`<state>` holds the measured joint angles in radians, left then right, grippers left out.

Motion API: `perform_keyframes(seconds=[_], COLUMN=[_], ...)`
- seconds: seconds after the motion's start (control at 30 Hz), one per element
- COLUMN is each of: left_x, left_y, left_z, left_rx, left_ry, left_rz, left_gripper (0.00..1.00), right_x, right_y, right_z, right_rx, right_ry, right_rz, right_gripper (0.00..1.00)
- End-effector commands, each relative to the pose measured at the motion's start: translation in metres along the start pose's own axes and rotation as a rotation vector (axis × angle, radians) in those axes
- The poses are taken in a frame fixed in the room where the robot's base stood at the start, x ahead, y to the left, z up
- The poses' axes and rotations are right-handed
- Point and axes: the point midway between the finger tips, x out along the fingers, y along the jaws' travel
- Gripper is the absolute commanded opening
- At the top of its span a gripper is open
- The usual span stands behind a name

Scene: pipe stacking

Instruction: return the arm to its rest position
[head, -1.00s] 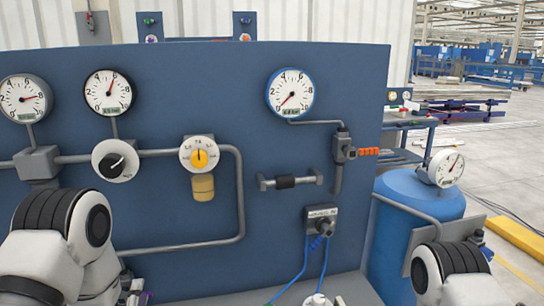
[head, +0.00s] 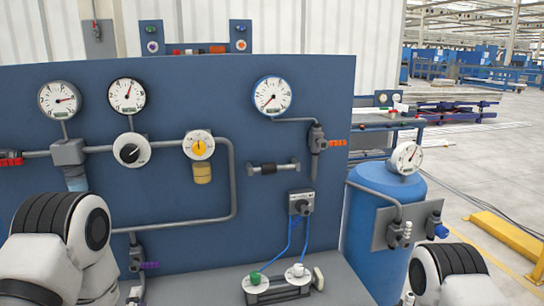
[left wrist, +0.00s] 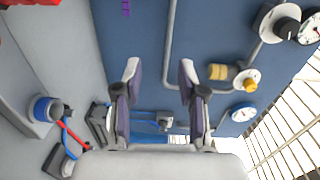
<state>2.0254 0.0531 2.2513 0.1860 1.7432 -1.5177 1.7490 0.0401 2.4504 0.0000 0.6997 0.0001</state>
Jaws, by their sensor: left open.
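My left gripper (left wrist: 160,85) shows in the left wrist view with its two fingers spread apart and nothing between them. Behind it is the blue panel (left wrist: 225,45), apart from the fingers as far as I can tell. In the head view my left arm (head: 60,250) comes in at the lower left and my right arm (head: 455,275) at the lower right. Neither gripper shows clearly in the head view; my left one is hidden low behind its arm and my right one is out of frame.
The panel carries pipes, several gauges (head: 273,96), a black knob (head: 131,150) and a yellow regulator (head: 200,146). A fixture with green and white caps (head: 278,286) stands on the grey ledge.

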Motion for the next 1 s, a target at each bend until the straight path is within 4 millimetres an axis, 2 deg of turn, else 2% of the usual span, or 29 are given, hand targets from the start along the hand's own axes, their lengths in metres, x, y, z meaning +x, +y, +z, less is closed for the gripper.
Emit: perform_keyframes(seconds=[0.27,0.47,0.57,0.67,0.8,1.0], left_x=[-0.023,-0.063,-0.093,-0.133,-0.201,-0.295], left_y=[0.062,0.126,0.160,0.194,0.233,0.259], left_z=[0.000,0.002,0.005,0.008,0.015,0.028], left_rx=[-0.222,-0.459,-0.594,-0.733,-0.908,-1.050], left_ry=[-0.010,-0.092,-0.179,-0.310,-0.567,-0.992], left_rz=[0.241,0.507,0.661,0.825,1.036,1.226], left_gripper=[0.41,0.41,0.41,0.41,0.41,0.41], right_x=[0.000,0.000,0.000,0.000,0.000,0.000], right_y=[0.000,0.000,0.000,0.000,0.000,0.000], right_z=[-0.001,-0.001,-0.001,-0.001,-0.001,-0.001], right_rx=[0.000,0.000,0.000,0.000,0.000,0.000], right_ry=[0.003,0.002,0.002,0.001,0.002,0.002], right_rz=[0.000,0.000,0.000,0.000,0.000,0.000], right_gripper=[0.41,0.41,0.41,0.41,0.41,0.41])
